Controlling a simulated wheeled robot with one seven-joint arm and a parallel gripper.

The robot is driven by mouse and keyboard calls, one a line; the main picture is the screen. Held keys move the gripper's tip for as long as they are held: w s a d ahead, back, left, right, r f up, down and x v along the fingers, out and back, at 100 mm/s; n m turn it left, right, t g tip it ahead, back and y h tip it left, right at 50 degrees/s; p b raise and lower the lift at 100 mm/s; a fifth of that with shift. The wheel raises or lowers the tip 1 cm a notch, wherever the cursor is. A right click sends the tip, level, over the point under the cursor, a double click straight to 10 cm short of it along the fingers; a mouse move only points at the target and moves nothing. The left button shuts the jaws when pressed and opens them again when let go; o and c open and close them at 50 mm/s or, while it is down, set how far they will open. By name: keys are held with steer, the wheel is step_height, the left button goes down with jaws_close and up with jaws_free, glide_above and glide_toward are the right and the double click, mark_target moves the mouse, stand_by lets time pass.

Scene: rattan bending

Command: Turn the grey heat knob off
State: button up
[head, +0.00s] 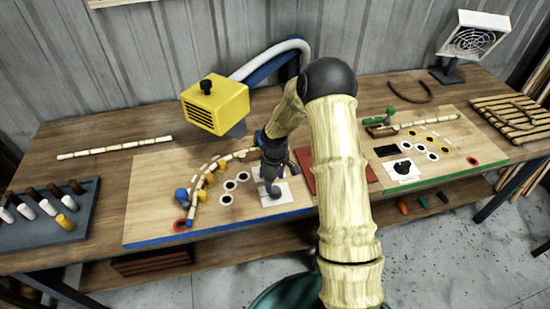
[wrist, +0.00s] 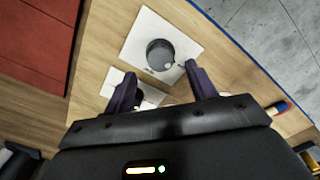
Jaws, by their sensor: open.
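The grey heat knob (wrist: 160,55) is a round dial with a small pale dot on its rim, on a white square plate (wrist: 188,36) in the wrist view. In the wrist view the knob lies just beyond the fingertips. In the head view my gripper (head: 270,172) hangs over the plate area of the blue-edged board. I cannot tell its exact height above the knob.
A second white plate (wrist: 112,82) with a dark part lies partly behind the fingers. A yellow heater box (head: 215,105) stands behind the board. A red pad (head: 316,170) is right of the gripper. A black knob (head: 402,167) sits on the green-edged board.

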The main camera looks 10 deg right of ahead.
mark_target(275, 189)
step_height(275, 189, up, 13)
steer(key=b, duration=0.1)
steer(key=shift+b, duration=0.4)
steer(key=shift+f, duration=0.1)
steer(key=s+r+m+t, duration=0.2)
steer(key=s+m, duration=0.7)
steer(key=s, duration=1.2)
step_height(275, 189, up, 2)
steer(key=shift+r+t, duration=0.2)
steer(key=shift+t, duration=0.1)
